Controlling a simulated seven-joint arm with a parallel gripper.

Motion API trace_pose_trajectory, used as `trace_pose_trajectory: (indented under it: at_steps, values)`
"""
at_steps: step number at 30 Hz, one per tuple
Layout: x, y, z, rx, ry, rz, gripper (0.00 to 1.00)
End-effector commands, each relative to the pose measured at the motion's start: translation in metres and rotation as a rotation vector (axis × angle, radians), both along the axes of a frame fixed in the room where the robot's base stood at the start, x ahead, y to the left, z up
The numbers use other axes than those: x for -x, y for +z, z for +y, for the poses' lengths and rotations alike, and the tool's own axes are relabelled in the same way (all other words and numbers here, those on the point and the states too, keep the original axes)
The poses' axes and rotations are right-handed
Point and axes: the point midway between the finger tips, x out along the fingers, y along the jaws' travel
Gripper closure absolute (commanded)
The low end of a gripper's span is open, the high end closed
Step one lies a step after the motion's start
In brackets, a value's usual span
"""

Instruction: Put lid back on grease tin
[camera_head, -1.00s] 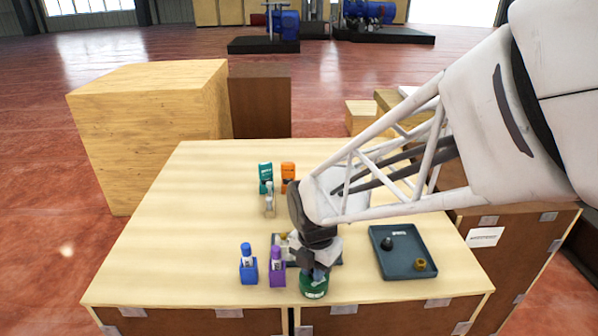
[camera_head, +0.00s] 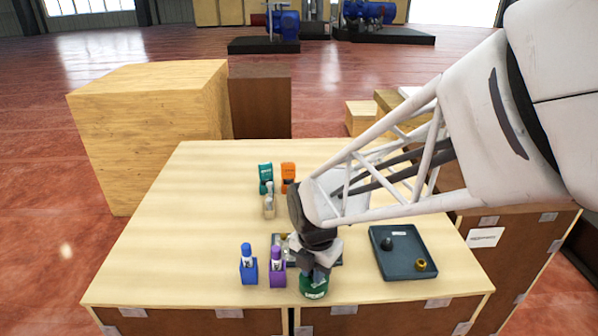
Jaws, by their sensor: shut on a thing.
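The green grease tin (camera_head: 314,289) stands near the front edge of the table, right of the purple dispenser. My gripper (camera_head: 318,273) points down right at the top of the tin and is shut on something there. I take the held thing to be the lid, but the gripper covers most of it. I cannot tell whether the lid is seated on the tin or just above it.
A blue dispenser (camera_head: 248,268) and a purple dispenser (camera_head: 277,270) stand left of the tin. A dark tray (camera_head: 402,262) at the right holds a black part and a brass part. Another tray is partly hidden behind my gripper. Teal (camera_head: 265,174) and orange (camera_head: 288,172) items stand farther back. The table's left side is clear.

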Motion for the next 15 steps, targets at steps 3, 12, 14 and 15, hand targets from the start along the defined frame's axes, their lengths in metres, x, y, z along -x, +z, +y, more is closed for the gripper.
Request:
trace_pose_trajectory:
  at_steps: [3,12,14,15]
  values:
    - [-0.0001,0.0001,-0.0001,0.000,0.000,0.000,1.00]
    - [0.0000,0.0001,0.0000,0.000,0.000,0.000,0.60]
    - [0.0000,0.0002,0.0000,0.000,0.000,0.000,0.53]
    - [0.0000,0.0002,0.0000,0.000,0.000,0.000,0.53]
